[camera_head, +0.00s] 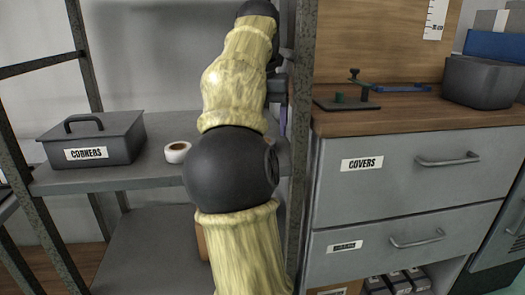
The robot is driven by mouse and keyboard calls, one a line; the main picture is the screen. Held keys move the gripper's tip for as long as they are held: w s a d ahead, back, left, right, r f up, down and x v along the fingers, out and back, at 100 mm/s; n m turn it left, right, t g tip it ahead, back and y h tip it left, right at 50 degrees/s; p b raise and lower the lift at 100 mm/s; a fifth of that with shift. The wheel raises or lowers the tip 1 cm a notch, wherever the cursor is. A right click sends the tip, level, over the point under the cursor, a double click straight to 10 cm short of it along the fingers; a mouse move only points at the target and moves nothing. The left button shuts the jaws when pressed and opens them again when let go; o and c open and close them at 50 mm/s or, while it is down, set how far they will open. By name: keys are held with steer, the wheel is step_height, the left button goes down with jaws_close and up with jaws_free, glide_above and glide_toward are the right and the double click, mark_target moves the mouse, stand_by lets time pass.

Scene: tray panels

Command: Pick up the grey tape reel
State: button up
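A pale, whitish-grey tape reel (177,152) lies flat on the grey metal shelf (120,181), just left of my arm's dark round joint and right of a lidded box. Its centre hole shows and nothing touches it from above. My arm rises through the middle of the view. Dark grey and purple parts of what looks like my gripper (281,115) show behind the arm's right edge, by the shelf post. They are mostly hidden, so I cannot tell whether it is open or shut. It is apart from the reel, to its right.
A dark box labelled CORNERS (95,138) stands left of the reel. A rusty shelf post (301,120) rises right of my arm. A cabinet with a COVERS drawer (410,165) and a wooden top (410,110) stands at right, bearing a green-and-black tool (347,98) and grey bin (482,82).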

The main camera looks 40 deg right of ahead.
steer(key=shift+w+d+f+b, duration=0.1)
steer(key=shift+d+f+b, duration=0.05)
steer(key=shift+f+b, duration=0.65)
steer(key=shift+w+d+f+b, duration=0.15)
steer(key=shift+f+b, duration=0.3)
steer(key=shift+f, duration=0.65)
steer(key=shift+s, duration=0.1)
steer(key=c, duration=1.1)
